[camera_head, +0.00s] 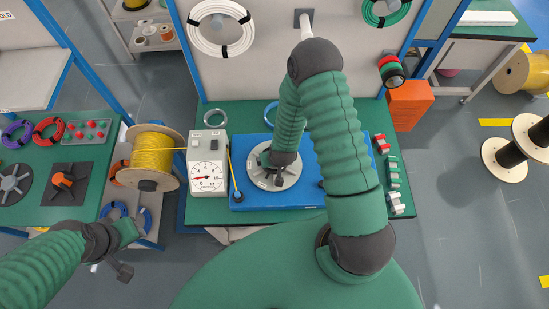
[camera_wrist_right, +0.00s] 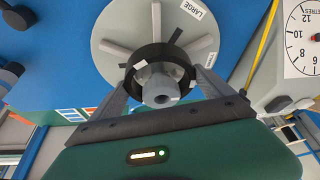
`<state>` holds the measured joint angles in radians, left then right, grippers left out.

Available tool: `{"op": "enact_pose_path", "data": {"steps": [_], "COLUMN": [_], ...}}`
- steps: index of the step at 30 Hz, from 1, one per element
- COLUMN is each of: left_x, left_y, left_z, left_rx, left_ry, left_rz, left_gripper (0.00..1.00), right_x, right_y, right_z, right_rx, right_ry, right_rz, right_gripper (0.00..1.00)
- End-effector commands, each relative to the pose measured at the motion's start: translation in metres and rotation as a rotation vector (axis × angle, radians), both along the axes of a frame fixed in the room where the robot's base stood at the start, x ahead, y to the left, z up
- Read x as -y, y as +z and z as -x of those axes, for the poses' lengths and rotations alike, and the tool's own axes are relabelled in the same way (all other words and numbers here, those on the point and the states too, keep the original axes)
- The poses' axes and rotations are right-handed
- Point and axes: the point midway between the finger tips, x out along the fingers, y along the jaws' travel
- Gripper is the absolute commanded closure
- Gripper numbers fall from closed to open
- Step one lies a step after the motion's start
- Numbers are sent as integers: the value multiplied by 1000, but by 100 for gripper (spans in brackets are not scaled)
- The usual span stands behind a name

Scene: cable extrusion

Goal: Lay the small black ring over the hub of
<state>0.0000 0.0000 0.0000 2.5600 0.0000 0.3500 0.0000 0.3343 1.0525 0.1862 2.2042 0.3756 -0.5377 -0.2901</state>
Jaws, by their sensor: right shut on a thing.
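The small black ring (camera_wrist_right: 158,53) is between the two fingers of my right gripper (camera_wrist_right: 161,78), which is shut on it. The ring appears around the grey hub (camera_wrist_right: 161,91) of a round disc (camera_wrist_right: 112,28) marked LARGE, with grey spokes. How far down the hub the ring sits cannot be told. In the head view the disc (camera_head: 290,179) lies on a blue board, partly hidden by my right arm and right gripper (camera_head: 277,178). My left gripper (camera_head: 122,262) is out at the lower left, away from the disc, and its fingers are unclear.
The blue board (camera_head: 300,197) lies on a green table. A white dial box (camera_head: 208,170) and a yellow cable spool (camera_head: 150,165) stand left of the disc.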

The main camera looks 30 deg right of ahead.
Motion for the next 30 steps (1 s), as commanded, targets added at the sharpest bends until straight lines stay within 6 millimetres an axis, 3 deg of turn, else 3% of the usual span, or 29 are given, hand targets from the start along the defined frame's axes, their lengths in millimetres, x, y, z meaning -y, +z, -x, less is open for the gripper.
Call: {"op": "enact_pose_path", "data": {"steps": [29,30], "left_x": [0,0], "left_y": [-8,-8], "left_z": [0,0], "left_rx": [0,0], "left_ry": [0,0], "left_rz": [0,0], "left_gripper": [64,64], "right_x": [0,0], "right_y": [-10,-9], "right_z": [0,0], "right_rx": [0,0], "right_ry": [-1,-1], "right_rz": [1,1], "right_gripper": [49,7]}}
